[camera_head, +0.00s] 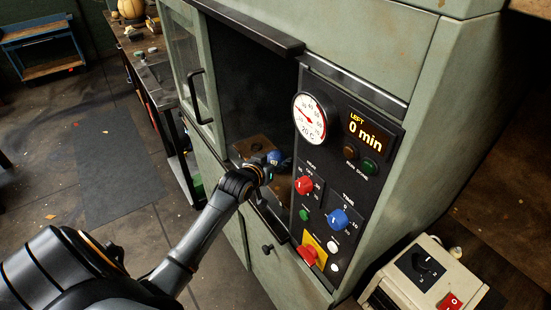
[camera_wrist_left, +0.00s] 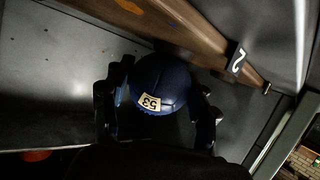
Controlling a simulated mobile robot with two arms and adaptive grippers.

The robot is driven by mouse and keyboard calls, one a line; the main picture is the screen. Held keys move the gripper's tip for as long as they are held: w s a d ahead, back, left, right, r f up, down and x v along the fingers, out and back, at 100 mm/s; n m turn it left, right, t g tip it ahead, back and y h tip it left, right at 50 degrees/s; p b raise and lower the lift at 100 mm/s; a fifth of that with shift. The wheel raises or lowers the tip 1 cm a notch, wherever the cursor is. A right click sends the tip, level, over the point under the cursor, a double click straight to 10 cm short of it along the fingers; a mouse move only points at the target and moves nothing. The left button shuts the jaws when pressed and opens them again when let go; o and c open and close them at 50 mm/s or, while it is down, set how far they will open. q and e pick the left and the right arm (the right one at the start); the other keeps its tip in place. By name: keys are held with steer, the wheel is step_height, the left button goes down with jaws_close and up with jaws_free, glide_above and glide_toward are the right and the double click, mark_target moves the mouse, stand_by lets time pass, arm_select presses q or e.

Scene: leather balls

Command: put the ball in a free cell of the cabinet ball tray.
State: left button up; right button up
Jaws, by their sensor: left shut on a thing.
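My left gripper (camera_wrist_left: 160,110) is shut on a dark blue ball (camera_wrist_left: 161,84) with a label reading 53, as the left wrist view shows. In the head view the left gripper (camera_head: 266,168) reaches into the open cabinet (camera_head: 245,85), and the blue ball (camera_head: 274,157) shows at its tip. A brown wooden tray (camera_head: 252,147) lies inside the cabinet just beyond the ball. In the wrist view the tray's wooden edge (camera_wrist_left: 190,45) carries a tag with the number 2. The tray's cells are mostly hidden. My right gripper is not in view.
The cabinet's glass door (camera_head: 190,75) stands open at the left. A control panel (camera_head: 335,165) with a dial, knobs and buttons borders the opening on the right. A switch box (camera_head: 425,275) stands at the lower right. A workbench (camera_head: 150,75) is behind.

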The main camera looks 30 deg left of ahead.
arm_select(q)
steer(key=o, duration=1.2)
steer(key=shift+o, duration=0.2)
steer(key=shift+r, duration=0.1)
steer(key=b+v, duration=0.1)
steer(key=v, duration=1.1)
